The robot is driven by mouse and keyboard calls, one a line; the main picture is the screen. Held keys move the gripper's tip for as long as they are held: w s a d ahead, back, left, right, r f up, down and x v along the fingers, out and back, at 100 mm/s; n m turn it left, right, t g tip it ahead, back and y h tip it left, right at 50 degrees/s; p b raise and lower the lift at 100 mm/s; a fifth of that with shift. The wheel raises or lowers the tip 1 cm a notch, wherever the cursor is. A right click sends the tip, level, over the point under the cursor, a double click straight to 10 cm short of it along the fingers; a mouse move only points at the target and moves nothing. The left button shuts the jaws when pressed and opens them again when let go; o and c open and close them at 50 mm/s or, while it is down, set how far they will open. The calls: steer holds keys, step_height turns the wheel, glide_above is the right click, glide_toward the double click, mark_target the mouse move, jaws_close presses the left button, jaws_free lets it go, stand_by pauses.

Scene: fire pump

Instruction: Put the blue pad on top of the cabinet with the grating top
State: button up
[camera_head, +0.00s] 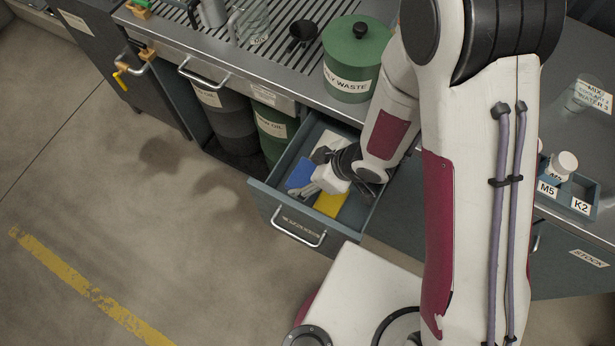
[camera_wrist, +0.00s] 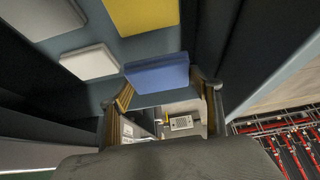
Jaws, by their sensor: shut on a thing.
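The blue pad (camera_head: 300,174) is at the left inside the open drawer (camera_head: 262,190) in the head view. In the wrist view the blue pad (camera_wrist: 157,75) sits between the fingertips of my gripper (camera_wrist: 163,86), which is shut on it. In the head view my gripper (camera_head: 314,186) reaches down into the drawer and partly hides the contents. The cabinet with the grating top (camera_head: 228,78) stands left of the drawer, with dark drums beneath its slatted metal surface.
A green oily-waste can (camera_head: 352,70) stands above the drawer. A clear jug (camera_head: 252,22) and a black funnel (camera_head: 301,34) stand toward the back of the worktop.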

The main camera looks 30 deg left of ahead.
mark_target(308, 177)
step_height(308, 177, up, 22)
stand_by(1.7)
stand_by(0.8)
steer(key=w+d+r+m+t+h, duration=0.25)
steer(key=w+d+m, duration=0.45)
steer(key=w+d, duration=1.05)
steer(key=w+d+r+m+t+h, duration=0.1)
steer(key=w+d+m+t, duration=0.35)
steer(key=w+d, duration=1.25)
steer(key=w+g, duration=0.2)
steer(key=w, duration=0.6)
steer(key=w+a+f+n+y, duration=0.1)
steer(key=w+a+f+n, duration=0.1)
steer(key=w+a, duration=0.8)
steer(key=shift+w+a+f+g+y, duration=0.3)
steer(key=shift+w+a+g+y, duration=0.1)
steer(key=shift+a, duration=1.15)
